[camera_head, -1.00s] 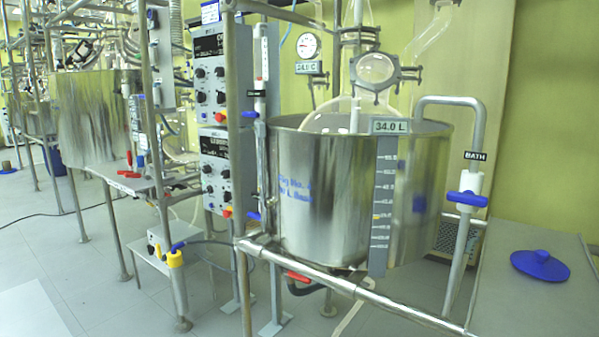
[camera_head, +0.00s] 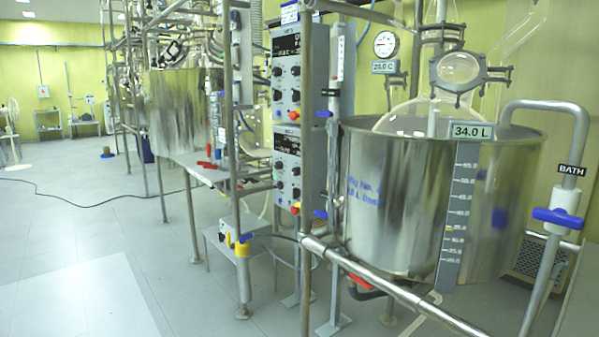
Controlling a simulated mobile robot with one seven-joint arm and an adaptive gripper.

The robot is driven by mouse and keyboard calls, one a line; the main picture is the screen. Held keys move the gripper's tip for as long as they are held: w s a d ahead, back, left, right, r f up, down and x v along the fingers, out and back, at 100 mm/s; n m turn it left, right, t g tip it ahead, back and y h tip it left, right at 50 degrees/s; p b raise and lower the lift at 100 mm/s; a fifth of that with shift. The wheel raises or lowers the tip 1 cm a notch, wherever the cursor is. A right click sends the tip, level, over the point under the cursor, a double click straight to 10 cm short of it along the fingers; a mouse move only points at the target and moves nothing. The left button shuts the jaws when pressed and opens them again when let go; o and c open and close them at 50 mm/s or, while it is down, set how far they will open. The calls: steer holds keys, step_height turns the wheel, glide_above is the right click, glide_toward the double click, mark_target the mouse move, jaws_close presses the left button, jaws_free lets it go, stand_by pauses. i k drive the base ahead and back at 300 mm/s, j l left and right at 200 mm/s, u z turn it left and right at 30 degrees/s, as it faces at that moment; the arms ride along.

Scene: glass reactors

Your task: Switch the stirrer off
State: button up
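A glass reactor vessel (camera_head: 410,118) sits in a steel bath (camera_head: 395,190) to the right of the boxes. My gripper is not in view.
A pipe with a blue BATH valve handle (camera_head: 557,218) stands at the right. A metal rail (camera_head: 385,285) runs in front of the bath. A second steel bath (camera_head: 180,115) stands further back on the left. The grey floor at the left (camera_head: 70,240) is largely clear, with a cable across it.

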mark_target(280, 185)
steer(key=i+j, duration=1.05)
steer(key=i, duration=0.15)
steer(key=i+j, duration=1.05)
steer(key=i+l, duration=0.4)
steer(key=l+u, duration=0.05)
steer(key=l, duration=0.05)
